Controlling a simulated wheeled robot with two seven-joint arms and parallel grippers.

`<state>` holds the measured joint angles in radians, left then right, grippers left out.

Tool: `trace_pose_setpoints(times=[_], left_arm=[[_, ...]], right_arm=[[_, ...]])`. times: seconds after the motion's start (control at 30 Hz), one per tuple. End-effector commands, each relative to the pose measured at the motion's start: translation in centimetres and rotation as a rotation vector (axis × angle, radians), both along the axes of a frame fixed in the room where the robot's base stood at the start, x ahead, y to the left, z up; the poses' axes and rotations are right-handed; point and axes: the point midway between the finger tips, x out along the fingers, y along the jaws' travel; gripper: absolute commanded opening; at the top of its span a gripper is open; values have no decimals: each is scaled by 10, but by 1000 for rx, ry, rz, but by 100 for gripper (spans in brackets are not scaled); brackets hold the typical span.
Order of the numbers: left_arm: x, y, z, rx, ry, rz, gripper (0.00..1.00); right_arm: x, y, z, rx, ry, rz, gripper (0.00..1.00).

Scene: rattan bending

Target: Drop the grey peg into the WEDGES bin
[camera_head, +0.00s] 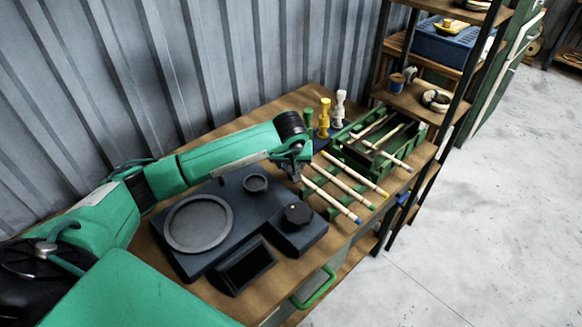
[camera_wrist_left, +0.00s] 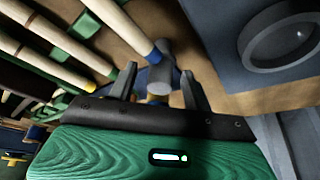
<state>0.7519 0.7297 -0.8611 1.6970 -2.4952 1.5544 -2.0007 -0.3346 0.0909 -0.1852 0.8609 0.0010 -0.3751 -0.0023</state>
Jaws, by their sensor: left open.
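My left gripper (camera_head: 292,170) points down over the bench between the dark console and the rattan poles. In the left wrist view its two fingers (camera_wrist_left: 158,88) stand apart. A short grey cylinder, apparently the grey peg (camera_wrist_left: 159,84), shows between them, with something blue beside it. I cannot tell whether a finger touches it. In the head view the gripper hides that spot. A white or pale grey turned peg (camera_head: 340,108) stands at the back of the bench, beside a yellow one (camera_head: 324,117). No bin marked WEDGES can be read. My right gripper is not in view.
The dark console (camera_head: 190,267) with a round plate and knob fills the bench's middle. Several pale poles (camera_head: 340,186) with coloured ends lie right of the gripper. A green slotted frame (camera_head: 350,158) stands behind them. A shelf with a blue container (camera_head: 443,48) is at upper right.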

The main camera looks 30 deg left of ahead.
Motion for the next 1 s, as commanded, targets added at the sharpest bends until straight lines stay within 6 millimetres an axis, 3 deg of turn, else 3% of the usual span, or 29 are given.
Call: trace_pose_setpoints(times=[0.2, 0.4, 0.43, 0.63, 0.7, 1.0], left_arm=[[7, 4, -20, 0, 0, 1, 50], [8, 4, -21, 0, -1, 0, 50], [8, 4, -21, 0, -1, 0, 48], [8, 4, -20, 0, -1, 0, 9], [8, 4, -20, 0, -1, 0, 6], [8, 4, -16, 0, -2, 0, 6]], right_arm=[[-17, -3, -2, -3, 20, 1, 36], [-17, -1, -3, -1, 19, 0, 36], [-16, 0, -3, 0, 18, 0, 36], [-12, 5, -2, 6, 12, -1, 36], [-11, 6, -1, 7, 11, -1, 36], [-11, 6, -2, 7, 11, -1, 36]])
